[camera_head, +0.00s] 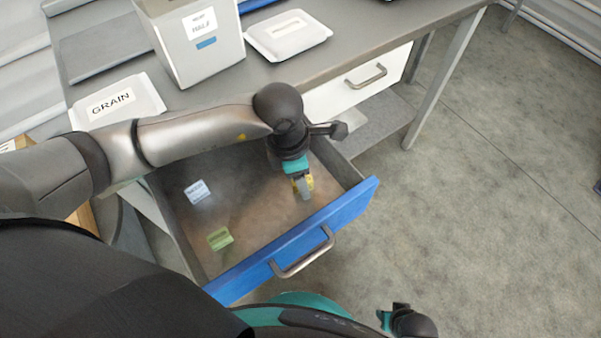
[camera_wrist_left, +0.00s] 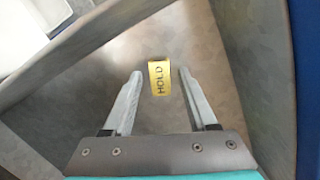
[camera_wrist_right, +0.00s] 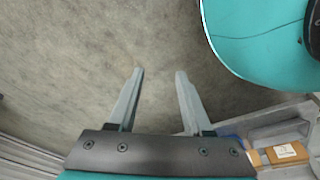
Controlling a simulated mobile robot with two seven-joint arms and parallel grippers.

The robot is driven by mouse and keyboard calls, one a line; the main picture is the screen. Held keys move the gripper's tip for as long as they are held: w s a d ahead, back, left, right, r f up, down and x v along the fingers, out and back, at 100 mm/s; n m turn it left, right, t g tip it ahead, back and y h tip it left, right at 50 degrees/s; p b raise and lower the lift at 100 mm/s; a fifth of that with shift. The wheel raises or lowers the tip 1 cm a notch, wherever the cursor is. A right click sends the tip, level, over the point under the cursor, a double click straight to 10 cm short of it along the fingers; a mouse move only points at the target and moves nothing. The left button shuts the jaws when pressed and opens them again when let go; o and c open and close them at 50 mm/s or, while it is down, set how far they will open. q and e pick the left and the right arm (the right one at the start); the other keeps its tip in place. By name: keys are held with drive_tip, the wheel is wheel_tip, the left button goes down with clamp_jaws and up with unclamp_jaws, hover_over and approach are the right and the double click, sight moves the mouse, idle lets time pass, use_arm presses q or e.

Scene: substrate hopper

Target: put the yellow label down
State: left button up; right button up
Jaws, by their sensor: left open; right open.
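The yellow label (camera_wrist_left: 159,77) reads HOLD and shows in the left wrist view, between and slightly beyond the fingertips, over the drawer floor. In the head view a yellow patch of it (camera_head: 309,182) shows beside my left gripper (camera_head: 303,192), which mostly hides it. My left gripper (camera_wrist_left: 157,75) is open, with a gap between each finger and the label. It reaches down into the right part of the open drawer (camera_head: 330,222). My right gripper (camera_wrist_right: 159,75) is open and empty above the floor, outside the drawer.
A white-blue label (camera_head: 197,192) and a green label (camera_head: 220,238) lie apart on the drawer's left side. The blue drawer front has a metal handle (camera_head: 303,254). The bench above holds a HALF bin (camera_head: 195,45), a GRAIN lid (camera_head: 115,102) and a white tray (camera_head: 288,37).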

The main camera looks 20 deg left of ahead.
use_arm(q)
drive_tip(key=shift+r, duration=0.2)
use_arm(e)
drive_tip(key=shift+s, duration=0.1)
use_arm(q)
wheel_tip(320, 180, up, 12)
drive_tip(key=a+p, duration=0.1)
drive_tip(key=p, duration=0.3)
drive_tip(key=shift+s+a, duration=0.3)
drive_tip(key=shift+s, duration=0.1)
use_arm(e)
drive_tip(key=s+d+f, duration=0.3)
drive_tip(key=s+d, duration=0.2)
drive_tip(key=s, duration=0.1)
drive_tip(key=shift+s+h, duration=0.2)
drive_tip(key=shift+h, duration=0.1)
